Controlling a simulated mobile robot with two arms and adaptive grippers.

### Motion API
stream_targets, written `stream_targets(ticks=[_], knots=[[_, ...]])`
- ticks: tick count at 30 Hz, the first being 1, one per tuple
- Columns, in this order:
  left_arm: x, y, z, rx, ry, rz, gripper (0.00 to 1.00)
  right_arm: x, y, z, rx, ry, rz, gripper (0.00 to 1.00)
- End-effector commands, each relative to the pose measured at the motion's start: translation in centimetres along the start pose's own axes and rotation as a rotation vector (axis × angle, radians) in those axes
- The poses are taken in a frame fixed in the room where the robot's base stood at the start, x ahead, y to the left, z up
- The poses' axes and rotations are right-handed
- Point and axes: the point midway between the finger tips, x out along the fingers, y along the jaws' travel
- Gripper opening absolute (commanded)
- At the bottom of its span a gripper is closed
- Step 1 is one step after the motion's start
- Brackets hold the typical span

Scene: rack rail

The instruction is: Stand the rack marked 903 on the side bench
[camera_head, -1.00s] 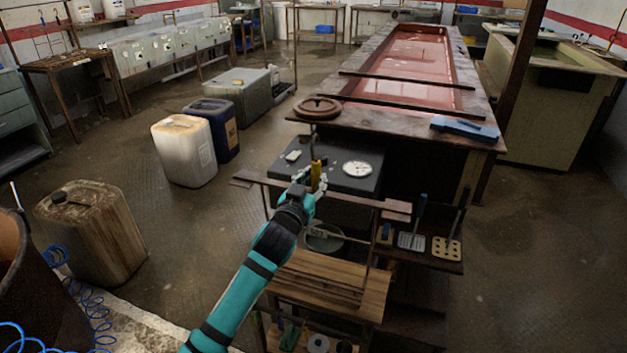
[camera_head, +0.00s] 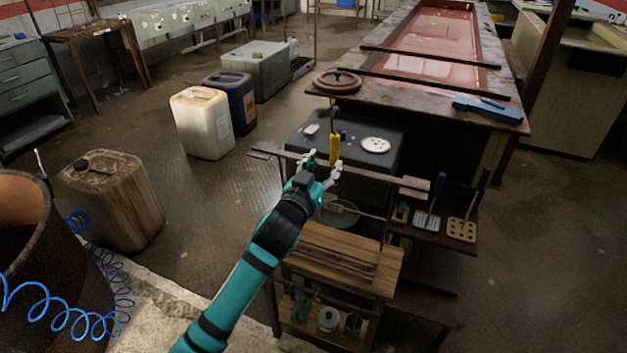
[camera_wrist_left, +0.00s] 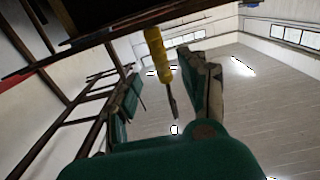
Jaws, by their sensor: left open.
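My left gripper (camera_head: 322,165) is open, with its fingers apart, at the near edge of the small dark-topped bench (camera_head: 355,170). A yellow handle with a thin dark stem (camera_head: 335,148) stands just beyond the fingertips in the head view. In the left wrist view the yellow handle (camera_wrist_left: 157,52) appears between the two fingers (camera_wrist_left: 168,95), not visibly gripped. Two perforated pieces with upright handles, a pale one (camera_head: 427,220) and a tan one (camera_head: 462,229), stand on a side shelf. No 903 mark is readable. My right gripper is not in view.
A white dial-like disc (camera_head: 375,145) lies on the dark top. A low wooden stand (camera_head: 345,255) is below my arm. The long bench with a red basin (camera_head: 430,50) lies beyond. Jerrycans (camera_head: 203,125) stand on the floor at left, with open floor between.

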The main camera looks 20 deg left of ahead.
Motion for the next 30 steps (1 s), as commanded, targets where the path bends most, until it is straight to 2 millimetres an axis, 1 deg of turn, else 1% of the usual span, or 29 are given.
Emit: stream_targets(ticks=[1,3,6,9,14,20,22,23,25,26,29,30], knots=[[-1.3,0.0,0.2,0.0,-0.002,0.0,0.44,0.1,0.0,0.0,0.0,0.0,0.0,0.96],[-2.7,0.0,0.2,0.0,-0.001,0.001,0.44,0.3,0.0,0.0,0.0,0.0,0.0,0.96],[-4.5,0.0,0.2,0.0,-0.002,-0.001,0.44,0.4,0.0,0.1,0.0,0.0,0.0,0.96],[-5.7,0.0,0.1,0.0,0.0,0.0,0.44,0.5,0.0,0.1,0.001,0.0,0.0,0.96],[-6.6,0.0,0.0,0.0,0.0,0.0,0.44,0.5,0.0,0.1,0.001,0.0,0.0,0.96],[-6.6,0.0,0.0,0.001,0.0,-0.001,0.44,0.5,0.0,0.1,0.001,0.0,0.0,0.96],[-6.5,-0.1,0.7,0.002,-0.012,-0.001,0.44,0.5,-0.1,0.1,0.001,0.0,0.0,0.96],[-6.4,-0.1,1.4,0.004,-0.026,-0.002,0.44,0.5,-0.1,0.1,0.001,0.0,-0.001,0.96],[-5.9,-0.2,4.4,0.014,-0.081,-0.003,0.44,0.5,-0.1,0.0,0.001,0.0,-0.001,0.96],[-5.7,-0.3,6.3,0.018,-0.115,-0.004,0.44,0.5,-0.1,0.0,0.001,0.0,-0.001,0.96],[-5.7,-0.6,14.9,0.039,-0.265,-0.003,0.44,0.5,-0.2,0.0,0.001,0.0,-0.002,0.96],[-6.2,-0.8,18.9,0.05,-0.333,-0.001,0.44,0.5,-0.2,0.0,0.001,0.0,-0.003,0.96]])
